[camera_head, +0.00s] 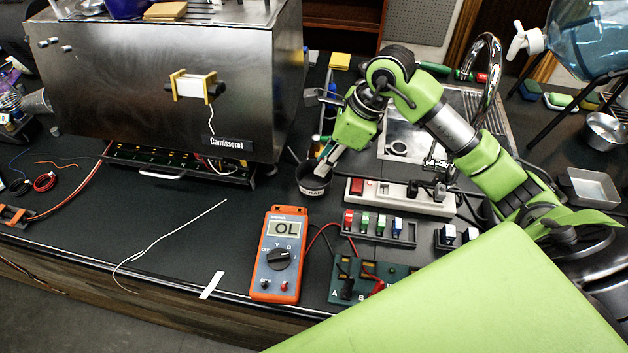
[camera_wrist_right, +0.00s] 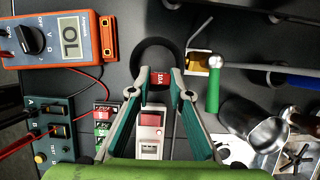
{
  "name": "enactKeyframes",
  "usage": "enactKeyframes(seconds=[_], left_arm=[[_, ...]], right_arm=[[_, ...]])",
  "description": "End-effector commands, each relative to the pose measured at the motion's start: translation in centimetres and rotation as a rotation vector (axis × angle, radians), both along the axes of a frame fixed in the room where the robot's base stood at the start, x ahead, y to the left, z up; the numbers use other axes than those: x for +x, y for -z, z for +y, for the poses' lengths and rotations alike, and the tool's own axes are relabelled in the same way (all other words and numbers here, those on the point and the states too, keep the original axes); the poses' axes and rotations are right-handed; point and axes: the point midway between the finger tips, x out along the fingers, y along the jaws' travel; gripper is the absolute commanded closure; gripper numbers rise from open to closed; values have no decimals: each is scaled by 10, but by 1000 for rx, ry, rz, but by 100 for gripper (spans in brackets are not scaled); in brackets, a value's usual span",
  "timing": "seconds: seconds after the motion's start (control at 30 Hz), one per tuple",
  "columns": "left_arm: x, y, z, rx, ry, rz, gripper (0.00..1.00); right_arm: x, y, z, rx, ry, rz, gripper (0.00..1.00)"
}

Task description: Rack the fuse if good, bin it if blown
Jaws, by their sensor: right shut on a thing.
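My right gripper (camera_head: 323,168) is shut on a red fuse marked 10A. The fuse (camera_wrist_right: 160,78) shows between the fingertips (camera_wrist_right: 160,80) in the right wrist view. It is over the opening of a round black bin (camera_head: 312,188), whose label is partly readable as scrap. The bin's dark rim (camera_wrist_right: 140,50) lies beyond the fuse in the wrist view. The orange multimeter (camera_head: 279,257) reads OL. Its leads run to the green test board (camera_head: 400,272). The fuse rack (camera_head: 350,233) holds red, green and blue fuses. My left gripper is not in view.
A white power strip (camera_head: 400,200) lies right of the bin, close to the rack. The steel brewer (camera_head: 160,90) stands at the back left, with an open tray (camera_head: 180,165) beneath. A loose wire (camera_head: 165,237) lies on the fairly clear left counter.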

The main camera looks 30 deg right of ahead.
Motion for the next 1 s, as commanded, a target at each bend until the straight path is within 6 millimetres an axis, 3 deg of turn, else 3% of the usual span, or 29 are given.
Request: enactKeyframes(seconds=[0.03,0.1,0.53,1.0], left_arm=[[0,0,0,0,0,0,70],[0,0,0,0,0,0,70],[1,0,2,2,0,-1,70],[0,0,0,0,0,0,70]], right_arm=[[0,0,0,0,0,0,79],[0,0,0,0,0,0,62],[-1,-6,-2,-1,0,-2,62],[-21,-89,-30,-1,2,-4,62]])
